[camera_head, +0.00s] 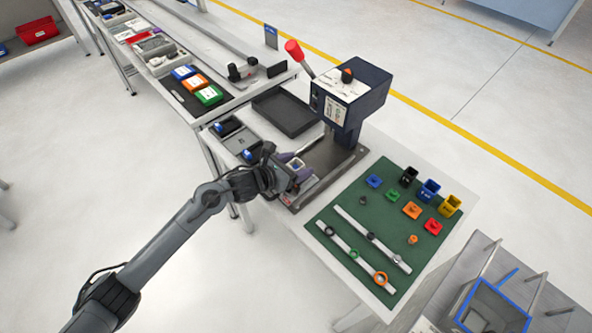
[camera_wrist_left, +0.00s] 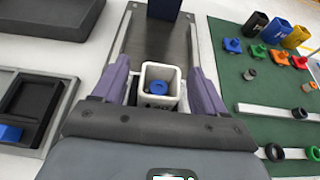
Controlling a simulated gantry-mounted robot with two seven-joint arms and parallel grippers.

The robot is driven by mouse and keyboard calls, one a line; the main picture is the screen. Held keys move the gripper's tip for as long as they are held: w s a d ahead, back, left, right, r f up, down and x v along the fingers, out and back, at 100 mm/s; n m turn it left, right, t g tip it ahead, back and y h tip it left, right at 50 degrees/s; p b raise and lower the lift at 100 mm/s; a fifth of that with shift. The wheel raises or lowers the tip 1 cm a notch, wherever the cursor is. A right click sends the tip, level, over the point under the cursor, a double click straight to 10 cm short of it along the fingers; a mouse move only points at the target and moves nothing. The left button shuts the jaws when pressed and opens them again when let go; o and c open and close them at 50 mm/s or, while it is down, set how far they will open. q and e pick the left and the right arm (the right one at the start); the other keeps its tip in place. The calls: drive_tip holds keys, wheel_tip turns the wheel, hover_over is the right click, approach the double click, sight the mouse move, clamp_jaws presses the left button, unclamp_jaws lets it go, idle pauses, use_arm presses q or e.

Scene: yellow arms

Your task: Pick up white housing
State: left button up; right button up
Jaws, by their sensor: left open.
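The white housing (camera_wrist_left: 146,72) is a square, open-topped box with a blue part inside it. It stands on the dark metal base of the press, and it also shows small in the head view (camera_head: 297,163). My left gripper (camera_wrist_left: 160,68) is open, with one purple finger on each side of the housing. There are narrow gaps between the fingers and the walls, so the housing looks unheld. In the head view my left gripper (camera_head: 297,170) is at the front of the press base. The lower part of the housing is hidden by the gripper. My right gripper does not show.
The press (camera_head: 352,92) with a red-knobbed lever stands just behind the housing. A green mat (camera_head: 340,212) with coloured parts and white rails lies to the right. A black tray (camera_head: 284,112) and a dark compartment tray (camera_head: 232,140) are to the left.

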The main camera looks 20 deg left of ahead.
use_arm(q)
drive_tip(key=shift+c, duration=0.4)
drive_tip(key=c, duration=1)
drive_tip(key=shift+o, duration=0.2)
drive_tip(key=shift+r, duration=0.1)
